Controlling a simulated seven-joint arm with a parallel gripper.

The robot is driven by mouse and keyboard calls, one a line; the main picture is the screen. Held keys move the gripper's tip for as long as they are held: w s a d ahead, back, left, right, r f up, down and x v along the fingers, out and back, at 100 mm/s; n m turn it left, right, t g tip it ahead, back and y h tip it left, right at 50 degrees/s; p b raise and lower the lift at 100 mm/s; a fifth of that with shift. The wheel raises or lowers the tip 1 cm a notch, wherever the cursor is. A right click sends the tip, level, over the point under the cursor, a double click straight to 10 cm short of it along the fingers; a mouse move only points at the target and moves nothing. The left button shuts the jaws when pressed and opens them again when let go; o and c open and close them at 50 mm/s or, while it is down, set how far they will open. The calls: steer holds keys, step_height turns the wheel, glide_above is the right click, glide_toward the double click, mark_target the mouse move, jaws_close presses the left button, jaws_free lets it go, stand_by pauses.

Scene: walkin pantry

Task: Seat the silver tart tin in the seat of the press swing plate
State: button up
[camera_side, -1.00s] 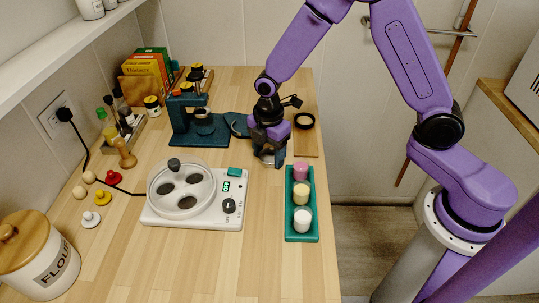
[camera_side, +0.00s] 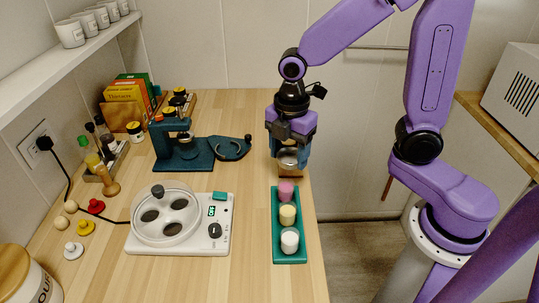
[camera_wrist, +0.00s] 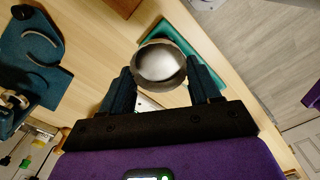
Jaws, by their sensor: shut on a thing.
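My gripper (camera_side: 289,153) is shut on the silver tart tin (camera_side: 289,161), held above the counter's right side, just behind the green tray. In the wrist view the round tin (camera_wrist: 160,62) sits between the two dark fingers of my gripper (camera_wrist: 161,78). The dark teal press (camera_side: 182,150) stands to the left. Its swing plate (camera_side: 232,148) is swung out to the right, and a curved seat outline shows on it. In the wrist view the swing plate (camera_wrist: 32,48) is at the upper left, apart from the tin. The seat looks empty.
The green tray (camera_side: 275,250) holds pink, yellow and white pieces in front of my gripper. A white heater with a round clear lid (camera_side: 180,238) stands front left. Bottles, knobs and books line the left side. Counter between press and heater is clear.

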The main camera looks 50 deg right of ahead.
steer(key=s+d+r, duration=0.1)
steer(key=s+r, duration=0.1)
steer(key=s, duration=0.2)
steer(key=m, duration=0.6)
glide_toward(226, 151)
steer(key=shift+f, duration=2.65)
steer(key=shift+f, duration=0.4)
steer(key=o, duration=1.3)
steer(key=shift+c, duration=0.2)
steer(key=shift+r, duration=0.15)
step_height(226, 151, up, 7)
